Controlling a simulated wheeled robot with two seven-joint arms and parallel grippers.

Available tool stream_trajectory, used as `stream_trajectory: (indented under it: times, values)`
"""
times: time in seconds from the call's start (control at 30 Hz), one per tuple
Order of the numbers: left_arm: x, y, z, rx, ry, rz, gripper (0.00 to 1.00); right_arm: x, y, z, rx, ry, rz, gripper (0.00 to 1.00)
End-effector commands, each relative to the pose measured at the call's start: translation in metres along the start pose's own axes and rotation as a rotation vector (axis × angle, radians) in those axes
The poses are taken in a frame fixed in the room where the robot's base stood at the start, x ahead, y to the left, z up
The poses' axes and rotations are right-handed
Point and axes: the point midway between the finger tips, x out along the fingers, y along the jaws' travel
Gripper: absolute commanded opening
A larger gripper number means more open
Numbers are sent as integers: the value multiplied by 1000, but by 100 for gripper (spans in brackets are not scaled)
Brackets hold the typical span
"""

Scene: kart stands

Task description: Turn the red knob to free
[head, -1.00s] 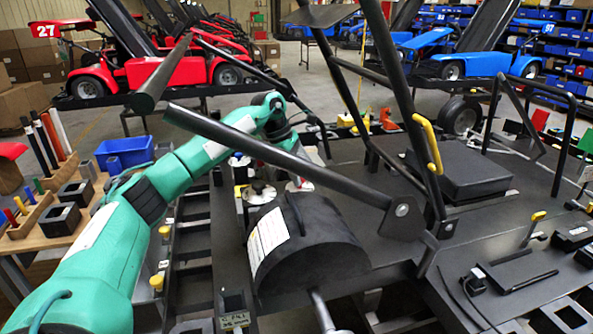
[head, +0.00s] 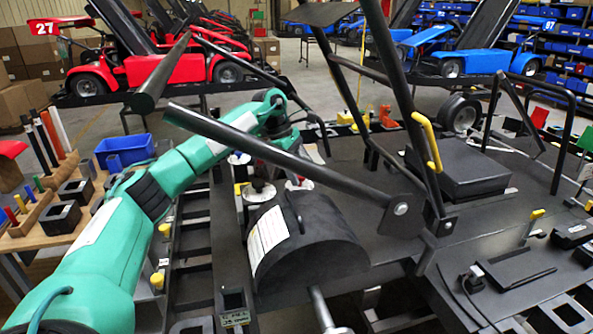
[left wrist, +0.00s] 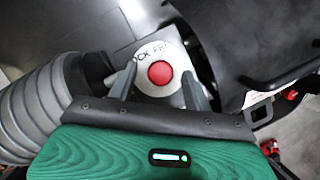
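The red knob (left wrist: 160,74) is a round red disc in the left wrist view, set on a light plate (left wrist: 152,52) with dark lettering, partly readable as "CK FR". My left gripper (left wrist: 159,80) is open, with one grey finger on each side of the knob. Gaps show between the fingers and the knob, so it does not appear gripped. In the head view my green left arm (head: 183,172) reaches over the kart stand, and its gripper end is largely hidden behind a black bar. The knob cannot be made out clearly there. My right gripper is not in view.
A slanted black bar (head: 285,160) crosses in front of my left wrist. A black half-drum housing (head: 315,245) with a white label stands close below. A ribbed grey hose (left wrist: 32,112) lies left of the fingers. A wooden bench (head: 75,222) stands left.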

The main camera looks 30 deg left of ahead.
Motion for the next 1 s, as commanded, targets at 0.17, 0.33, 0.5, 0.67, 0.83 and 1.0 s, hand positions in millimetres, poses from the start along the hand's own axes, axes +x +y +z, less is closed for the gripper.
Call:
stream_trajectory:
  times: [0.17, 0.33, 0.5, 0.67, 0.83, 1.0]
  values:
    - [0, 0, 0, 0, 1, -1, 50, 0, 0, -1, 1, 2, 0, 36]
    - [-11, 0, 0, 0, 0, 0, 50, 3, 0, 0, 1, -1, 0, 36]
    - [-45, 1, 0, -1, -1, 3, 50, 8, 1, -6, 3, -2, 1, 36]
    - [-83, 0, 0, -1, -2, 3, 50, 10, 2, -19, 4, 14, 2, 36]
    - [-115, 0, 0, 1, -1, 1, 50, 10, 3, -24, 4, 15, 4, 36]
    - [-132, 0, 0, 0, 0, 0, 50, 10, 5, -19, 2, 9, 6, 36]
